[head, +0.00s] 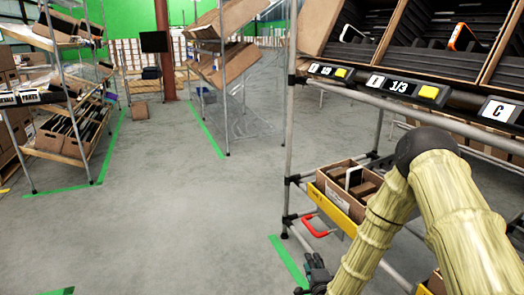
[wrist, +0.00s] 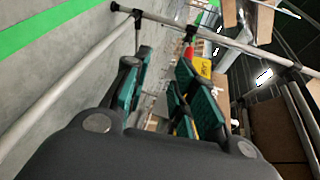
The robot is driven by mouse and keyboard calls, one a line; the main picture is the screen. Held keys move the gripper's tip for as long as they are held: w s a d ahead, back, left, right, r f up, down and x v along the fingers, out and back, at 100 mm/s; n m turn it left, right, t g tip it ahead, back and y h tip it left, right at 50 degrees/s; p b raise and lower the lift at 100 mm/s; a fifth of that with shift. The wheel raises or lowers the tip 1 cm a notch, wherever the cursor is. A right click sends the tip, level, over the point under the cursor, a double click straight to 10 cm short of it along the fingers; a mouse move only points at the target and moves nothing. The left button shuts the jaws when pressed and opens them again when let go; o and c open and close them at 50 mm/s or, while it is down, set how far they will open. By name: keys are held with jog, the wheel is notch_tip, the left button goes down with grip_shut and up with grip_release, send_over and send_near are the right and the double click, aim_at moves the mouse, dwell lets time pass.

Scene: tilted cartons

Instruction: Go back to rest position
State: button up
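My gripper (head: 317,274) hangs low at the bottom edge of the head view, beside the front of the shelf rack. My yellowish covered arm bends down to it from the right. In the wrist view, my gripper (wrist: 167,68) has its two green-padded fingers apart, with nothing seen between them but background. No object is held. The lower part of my gripper is cut off or hidden in the head view.
A rack with labelled tilted cartons (head: 420,45) stands close on the right. A lower carton (head: 335,190) with a yellow strip sits near a red handle (head: 318,226) by my arm. Metal rack posts (head: 291,120) are near my gripper. Open grey floor (head: 190,200) lies left.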

jog(key=s+f+n+g, duration=0.4)
jog(key=s+f+n, duration=0.15)
jog(key=s, duration=0.55)
jog(key=s+f+n+g, duration=0.4)
jog(key=s+f, duration=0.2)
jog(key=s, duration=0.5)
jog(key=s+f+n+g, duration=0.4)
jog(key=s+f, duration=0.2)
jog(key=s, duration=0.5)
jog(key=s+d+r+n+g+p, duration=0.15)
jog(key=s+n+g, duration=0.3)
jog(key=s, duration=0.95)
notch_tip(320, 180, up, 37)
jog(key=p, duration=3.7)
jog(key=shift+w+d+t, duration=0.2)
jog(key=shift+d+t, duration=0.15)
jog(key=shift+t, duration=0.1)
